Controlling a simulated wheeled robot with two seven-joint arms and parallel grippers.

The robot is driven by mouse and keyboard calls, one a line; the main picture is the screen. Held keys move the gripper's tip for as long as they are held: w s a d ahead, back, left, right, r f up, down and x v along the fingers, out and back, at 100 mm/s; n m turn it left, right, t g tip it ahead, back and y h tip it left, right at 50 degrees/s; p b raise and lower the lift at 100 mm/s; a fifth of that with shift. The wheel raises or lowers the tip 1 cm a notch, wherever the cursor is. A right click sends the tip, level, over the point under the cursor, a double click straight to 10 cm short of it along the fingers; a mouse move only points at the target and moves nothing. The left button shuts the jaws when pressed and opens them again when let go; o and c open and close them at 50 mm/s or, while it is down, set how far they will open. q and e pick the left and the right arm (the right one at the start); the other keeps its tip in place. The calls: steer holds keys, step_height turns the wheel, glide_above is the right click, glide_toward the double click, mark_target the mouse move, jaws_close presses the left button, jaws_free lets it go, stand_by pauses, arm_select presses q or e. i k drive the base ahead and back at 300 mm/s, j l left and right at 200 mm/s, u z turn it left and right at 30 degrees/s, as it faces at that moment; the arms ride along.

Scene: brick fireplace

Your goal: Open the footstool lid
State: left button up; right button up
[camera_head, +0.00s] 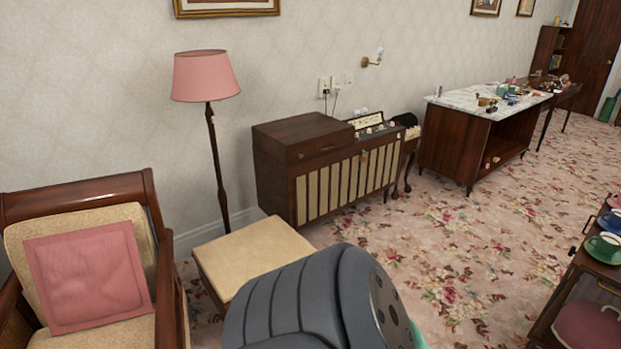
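The footstool (245,252) stands on the carpet between the armchair and the wooden cabinet. Its cream padded lid (240,248) lies flat and looks closed. A dark wooden edge shows below it on the left side. A dark grey, ribbed part of my own arm fills the bottom middle and hides the footstool's near right part. Neither of my grippers shows in the head view, so their state cannot be seen.
An armchair with a pink cushion (88,275) stands close on the left. A pink floor lamp (206,78) and a wooden cabinet (330,175) stand behind. A trolley with cups (606,247) is at right. The flowered carpet (470,240) between is clear.

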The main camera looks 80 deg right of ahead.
mark_target(228, 262)
steer(key=z, duration=2.4)
